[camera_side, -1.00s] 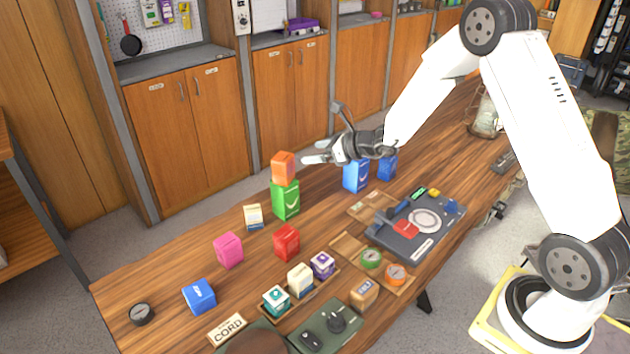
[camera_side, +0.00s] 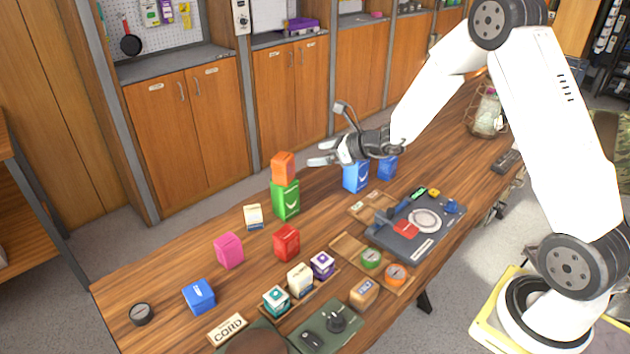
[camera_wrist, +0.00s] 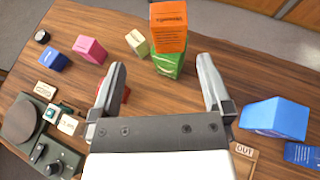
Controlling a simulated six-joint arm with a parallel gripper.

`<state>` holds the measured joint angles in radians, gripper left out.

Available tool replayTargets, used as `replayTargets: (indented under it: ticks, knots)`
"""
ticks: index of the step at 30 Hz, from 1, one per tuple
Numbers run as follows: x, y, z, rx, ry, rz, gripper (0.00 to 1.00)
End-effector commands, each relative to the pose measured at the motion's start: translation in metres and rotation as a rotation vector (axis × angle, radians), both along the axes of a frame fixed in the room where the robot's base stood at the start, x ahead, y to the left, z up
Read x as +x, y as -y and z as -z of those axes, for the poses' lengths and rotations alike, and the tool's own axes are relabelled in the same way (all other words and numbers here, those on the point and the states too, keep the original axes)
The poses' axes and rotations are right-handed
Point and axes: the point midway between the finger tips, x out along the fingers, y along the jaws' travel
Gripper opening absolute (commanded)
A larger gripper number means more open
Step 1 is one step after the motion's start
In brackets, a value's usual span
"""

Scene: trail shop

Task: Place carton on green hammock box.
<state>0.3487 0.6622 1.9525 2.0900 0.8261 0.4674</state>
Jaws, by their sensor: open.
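The green hammock box (camera_side: 286,201) stands upright on the wooden table, and an orange carton (camera_side: 283,167) rests on top of it. In the wrist view the orange carton (camera_wrist: 168,27) sits above the green box (camera_wrist: 168,64), just beyond my fingertips. My gripper (camera_side: 318,154) is open and empty, to the right of the orange carton and apart from it. A red box (camera_side: 287,242) stands in front of the green box and is mostly hidden in the wrist view.
Two blue boxes (camera_side: 356,176) stand right of the green box, below my gripper. A pink box (camera_side: 228,250), a cream carton (camera_side: 253,216) and a blue box (camera_side: 199,296) stand to the left. A grey tool tray (camera_side: 420,226) lies at the right.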

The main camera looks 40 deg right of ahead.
Motion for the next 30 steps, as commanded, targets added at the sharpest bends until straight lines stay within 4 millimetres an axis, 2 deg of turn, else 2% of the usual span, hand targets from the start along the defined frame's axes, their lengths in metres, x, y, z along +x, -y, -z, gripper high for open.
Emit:
replayTargets:
  ticks: [8, 15, 21, 30]
  knots:
    - [-0.034, -0.041, 0.002, -0.200, -0.044, -0.256, 1.00]
    - [-0.085, -0.076, 0.008, -0.469, -0.068, -0.589, 1.00]
    - [-0.129, -0.092, 0.013, -0.701, -0.060, -0.870, 1.00]
    - [-0.186, -0.095, 0.016, -1.054, 0.005, -1.287, 1.00]
